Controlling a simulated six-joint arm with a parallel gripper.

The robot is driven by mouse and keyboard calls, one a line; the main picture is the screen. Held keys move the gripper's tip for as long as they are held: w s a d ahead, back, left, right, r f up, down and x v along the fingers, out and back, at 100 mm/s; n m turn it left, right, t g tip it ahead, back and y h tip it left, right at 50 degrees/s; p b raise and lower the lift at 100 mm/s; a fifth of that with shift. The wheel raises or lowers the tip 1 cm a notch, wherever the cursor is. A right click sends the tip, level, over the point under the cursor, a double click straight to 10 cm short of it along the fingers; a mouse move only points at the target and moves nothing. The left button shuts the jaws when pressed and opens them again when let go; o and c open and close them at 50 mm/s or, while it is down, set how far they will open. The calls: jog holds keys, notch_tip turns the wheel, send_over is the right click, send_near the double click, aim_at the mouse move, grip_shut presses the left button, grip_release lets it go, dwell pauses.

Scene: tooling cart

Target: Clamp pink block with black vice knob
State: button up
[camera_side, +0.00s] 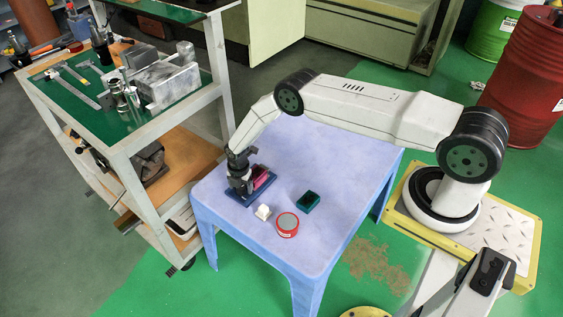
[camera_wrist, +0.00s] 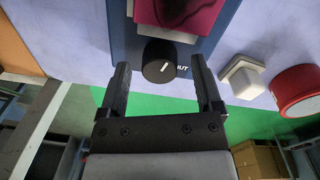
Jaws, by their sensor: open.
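The pink block (camera_side: 262,177) sits on the blue vice (camera_side: 258,198) at the left of the blue table. In the wrist view the pink block (camera_wrist: 205,18) shows at the top, partly cut off, with a dark piece against it. The black vice knob (camera_wrist: 159,62) has a white pointer line and sits on the near end of the blue base (camera_wrist: 122,40). My gripper (camera_wrist: 161,68) is open, with one finger on each side of the knob and visible gaps to it. In the side view my gripper (camera_side: 238,168) hides the knob.
A white piece (camera_side: 263,212), a red round tin (camera_side: 288,224) and a dark green box (camera_side: 307,201) stand right of the vice. The white piece (camera_wrist: 242,76) and tin (camera_wrist: 296,92) also show in the wrist view. A tool cart (camera_side: 150,130) stands at left. The table's far part is clear.

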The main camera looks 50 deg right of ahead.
jog(key=shift+f, duration=0.1)
grip_shut()
dwell(0.3)
jog(key=shift+m, duration=0.5)
jog(key=m, duration=0.2)
jog(key=shift+m, duration=0.4)
jog(key=m, duration=1)
jog(key=shift+h, duration=0.3)
